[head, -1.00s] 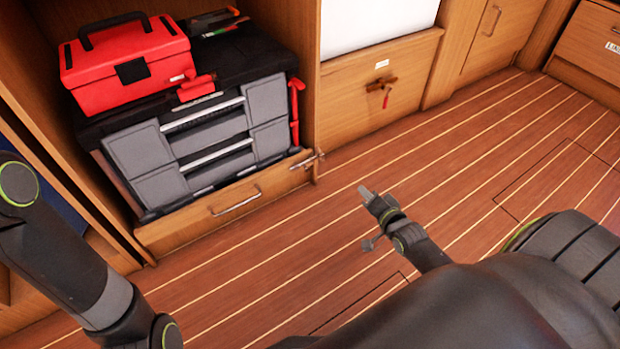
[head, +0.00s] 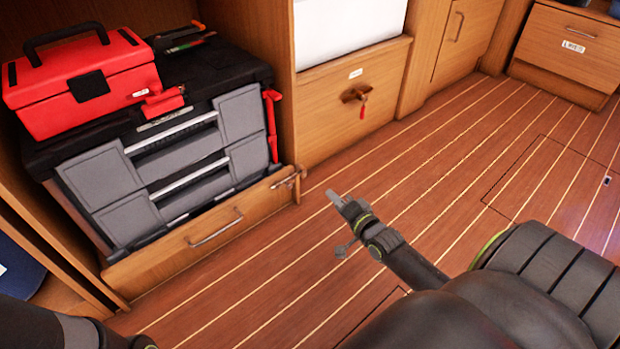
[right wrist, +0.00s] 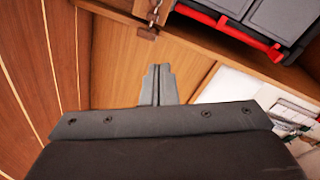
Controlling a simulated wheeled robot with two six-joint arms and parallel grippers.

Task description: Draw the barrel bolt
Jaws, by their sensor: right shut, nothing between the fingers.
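The barrel bolt (head: 287,182) is a small metal fitting at the right end of the low wooden drawer front (head: 150,267), by the cabinet post. It is too small in the head view to tell how far its rod is out. My right gripper (head: 332,195) is shut and empty, right of the bolt and apart from it, above the floor. In the right wrist view, my shut fingers (right wrist: 157,72) point towards a brown metal piece (right wrist: 147,33) at the wood edge, apparently part of the bolt, with a gap between. My left gripper is out of view.
A grey-and-black drawer case (head: 160,165) with a red toolbox (head: 82,82) on top stands behind the drawer front. A drawer handle (head: 215,229) sticks out left of the bolt. A key with a red tassel (head: 361,106) hangs at the right.

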